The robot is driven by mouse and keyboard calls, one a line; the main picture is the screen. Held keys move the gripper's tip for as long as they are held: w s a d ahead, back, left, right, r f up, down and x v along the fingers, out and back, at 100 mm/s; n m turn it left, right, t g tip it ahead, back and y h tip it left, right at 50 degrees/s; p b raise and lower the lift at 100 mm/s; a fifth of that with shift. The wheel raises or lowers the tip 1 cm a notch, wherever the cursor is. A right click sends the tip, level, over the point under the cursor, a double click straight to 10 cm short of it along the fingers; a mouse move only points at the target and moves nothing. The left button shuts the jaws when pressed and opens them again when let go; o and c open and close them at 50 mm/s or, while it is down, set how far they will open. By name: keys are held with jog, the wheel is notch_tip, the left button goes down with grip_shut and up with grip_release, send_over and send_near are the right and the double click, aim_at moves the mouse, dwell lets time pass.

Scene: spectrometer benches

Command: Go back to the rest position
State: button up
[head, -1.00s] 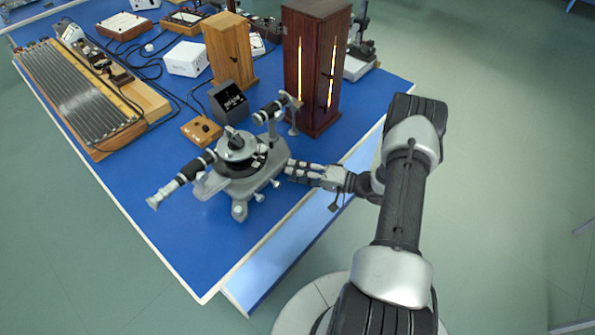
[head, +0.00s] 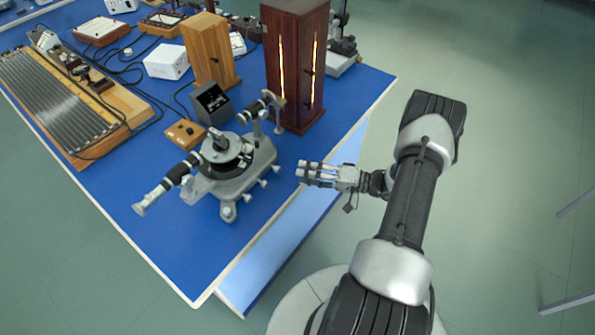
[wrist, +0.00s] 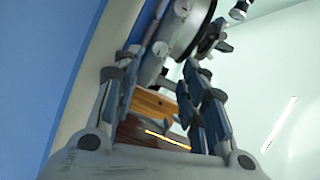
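My gripper (head: 301,173) is at the right edge of the blue bench in the head view, to the right of the spectrometer and apart from it. In the wrist view my gripper (wrist: 168,85) has its fingers spread with a gap between them, open and empty. The grey spectrometer (head: 222,165) stands upright on the bench, with its black telescope tube towards the front left. Part of it also shows beyond the fingers in the wrist view (wrist: 180,30).
A dark wooden lamp housing (head: 294,70) with glowing slits stands behind the spectrometer. A small black meter box (head: 211,103), a wooden cabinet (head: 208,50) and a white box (head: 166,62) stand further left. The blue bench (head: 150,245) has bare room at its front. Open floor lies right.

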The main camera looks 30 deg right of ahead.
jog(key=shift+s+d, duration=0.2)
jog(key=shift+w+r, duration=0.1)
dwell(0.4)
jog(key=w+d+r+n+h, duration=0.2)
jog(key=w+r+h, duration=0.2)
jog(key=w+r, duration=0.25)
jog(key=w+d+r+n+h, duration=0.1)
jog(key=w+d+r+h, duration=0.25)
jog(key=w+r, duration=0.3)
jog(key=s+a+r+g+h, duration=0.1)
jog(key=a+r+h, duration=0.15)
jog(key=r, duration=0.45)
jog(key=s+a+r+g+h, duration=0.1)
jog(key=r+h, duration=0.3)
jog(key=r, duration=0.3)
jog(key=s+a+r+n+g+h, duration=0.1)
jog(key=s+a+r, duration=0.2)
jog(key=s+a, duration=0.15)
jog(key=s+a+r+g, duration=0.1)
jog(key=s+a+r, duration=0.2)
jog(key=s, duration=0.3)
jog(key=s+a+f+n+g+y, duration=0.1)
jog(key=s+a+g, duration=0.1)
jog(key=s+a, duration=0.5)
jog(key=s+a+f+n+g+y, duration=0.1)
jog(key=s+a+n+g+y, duration=0.1)
jog(key=s+a, duration=0.6)
jog(key=s, duration=0.6)
jog(key=shift+f+y, duration=0.3)
